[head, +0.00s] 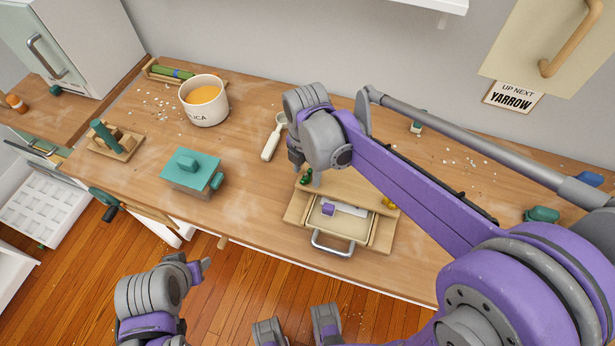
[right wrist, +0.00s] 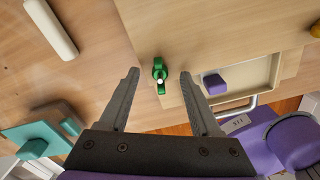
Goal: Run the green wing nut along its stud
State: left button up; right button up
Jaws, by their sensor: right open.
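The green wing nut (head: 306,179) sits at the left part of a light wooden fixture on the bench. In the right wrist view my right gripper (right wrist: 159,74) is open, one finger on each side of the nut, with gaps. I cannot tell whether the fingertips are down at its height. My left gripper (head: 197,270) is low at the left, away from the fixture.
The fixture has an open drawer (head: 345,228) with a purple block (head: 328,210) and a grey handle. A yellow piece (head: 388,202) is at its right. A white-handled tool (head: 272,140), teal box (head: 191,172) and orange-filled pot (head: 204,100) stand left. Bench between box and fixture is clear.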

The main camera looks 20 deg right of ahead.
notch_tip(320, 180, up, 11)
jog(key=shift+f+p, duration=0.15)
jog(key=shift+p, duration=0.3)
jog(key=s+d+f+m+t+p, duration=0.1)
jog(key=s+d+f+m+t, duration=0.1)
jog(key=s+m, duration=0.4)
jog(key=s+d+f+m+t+p, duration=0.2)
jog(key=s+m, duration=0.5)
jog(key=m, duration=1)
notch_tip(320, 180, down, 3)
jog(key=shift+s+d+r+t, duration=0.1)
jog(key=shift+s+d+t, duration=0.3)
jog(key=shift+d, duration=0.75)
jog(key=shift+s+d+f+m+t, duration=0.2)
jog(key=shift+f+m+t, duration=0.15)
jog(key=shift+m, duration=0.45)
jog(key=shift+c, duration=0.2)
